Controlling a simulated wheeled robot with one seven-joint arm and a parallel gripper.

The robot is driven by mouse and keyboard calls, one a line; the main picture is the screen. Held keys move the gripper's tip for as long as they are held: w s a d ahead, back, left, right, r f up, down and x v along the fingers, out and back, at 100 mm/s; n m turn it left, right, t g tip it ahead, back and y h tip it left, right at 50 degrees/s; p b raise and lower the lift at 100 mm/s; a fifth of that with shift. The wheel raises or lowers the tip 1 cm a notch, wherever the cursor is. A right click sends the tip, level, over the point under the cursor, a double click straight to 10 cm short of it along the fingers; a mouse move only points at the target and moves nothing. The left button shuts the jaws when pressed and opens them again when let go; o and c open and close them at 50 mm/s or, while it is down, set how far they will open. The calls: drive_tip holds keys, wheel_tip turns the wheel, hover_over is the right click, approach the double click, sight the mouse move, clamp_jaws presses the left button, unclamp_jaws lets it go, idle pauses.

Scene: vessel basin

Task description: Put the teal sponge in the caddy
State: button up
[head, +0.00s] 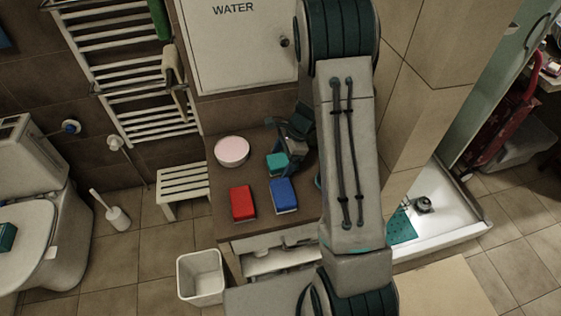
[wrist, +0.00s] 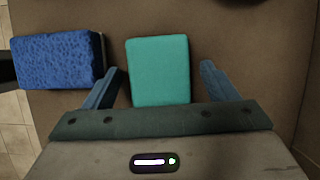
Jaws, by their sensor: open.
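The teal sponge (head: 277,163) lies on the brown counter (head: 226,205), behind the blue sponge. In the wrist view the teal sponge (wrist: 160,72) shows between the two spread fingers of my gripper (wrist: 162,70), with a gap on either side. My gripper (head: 293,140) is open and close over the sponge; I cannot tell how far down the fingers reach. I cannot clearly make out a caddy; my arm hides the right part of the counter.
A blue sponge (head: 284,195) and a red sponge (head: 242,203) lie in front of the teal one. A round pink-topped container (head: 232,151) stands to its left. The blue sponge (wrist: 60,62) is left of my fingers in the wrist view. A white bin (head: 201,277) stands on the floor.

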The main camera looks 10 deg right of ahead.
drive_tip(key=shift+f, duration=0.2)
drive_tip(key=shift+c, duration=0.3)
drive_tip(key=c, duration=1.1)
drive_tip(key=shift+o, duration=0.2)
